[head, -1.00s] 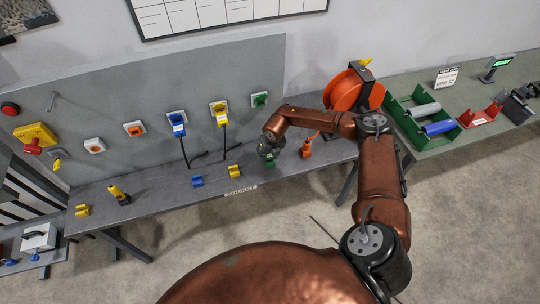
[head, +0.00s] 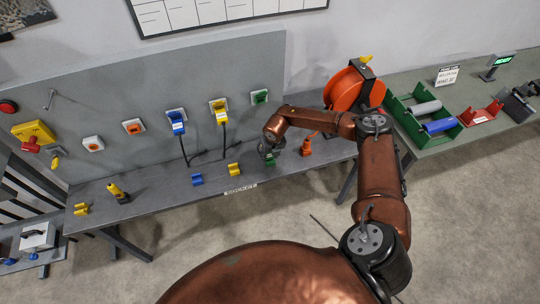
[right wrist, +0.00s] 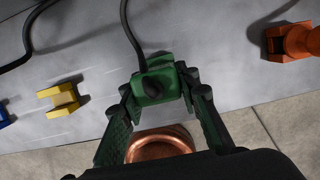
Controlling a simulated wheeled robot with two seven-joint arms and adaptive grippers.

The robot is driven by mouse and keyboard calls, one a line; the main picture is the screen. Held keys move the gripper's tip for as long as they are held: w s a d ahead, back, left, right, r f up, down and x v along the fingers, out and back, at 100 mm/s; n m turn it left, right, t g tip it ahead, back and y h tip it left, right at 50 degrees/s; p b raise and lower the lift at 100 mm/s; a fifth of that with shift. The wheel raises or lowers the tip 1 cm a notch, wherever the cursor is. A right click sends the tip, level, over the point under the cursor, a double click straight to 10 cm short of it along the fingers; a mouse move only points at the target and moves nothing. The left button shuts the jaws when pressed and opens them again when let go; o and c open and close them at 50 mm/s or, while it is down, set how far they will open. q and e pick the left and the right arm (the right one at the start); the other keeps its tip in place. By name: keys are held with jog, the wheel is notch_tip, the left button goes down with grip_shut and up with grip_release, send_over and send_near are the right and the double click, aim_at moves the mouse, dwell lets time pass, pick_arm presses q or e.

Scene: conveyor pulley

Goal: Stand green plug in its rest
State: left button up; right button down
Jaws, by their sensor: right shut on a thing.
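My right gripper (head: 268,156) is low over the bench near its front edge. In the right wrist view its two fingers (right wrist: 160,92) are closed on the sides of the green plug (right wrist: 152,84). A black cable runs from the plug toward the top of that view. Green also shows under the gripper in the head view (head: 270,161), where I cannot tell plug from rest. The green rest is not clearly separable from the plug, so I cannot tell whether they touch. My left gripper is not in view.
A yellow rest (head: 234,169) and a blue rest (head: 197,180) stand to the left on the grey bench (head: 150,205). An orange plug (head: 306,147) stands close on the right. A green socket (head: 260,97) is on the panel behind. An orange reel (head: 345,90) stands beyond.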

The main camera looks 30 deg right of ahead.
jog(key=shift+f, duration=0.35)
jog(key=c, duration=1.4)
grip_release()
jog(key=shift+r, duration=0.1)
jog(key=shift+w+d+r+p+v, duration=0.1)
jog(key=shift+w+p+v, duration=0.25)
jog(key=shift+p+v, duration=0.85)
jog(key=shift+w+d+r+p+v, duration=0.1)
jog(key=shift+w+p+v, duration=0.2)
jog(key=shift+p+v, duration=0.95)
jog(key=shift+w+d+r+p+v, duration=0.1)
jog(key=shift+w+p+v, duration=0.3)
jog(key=shift+v, duration=1.55)
jog(key=shift+f, duration=0.15)
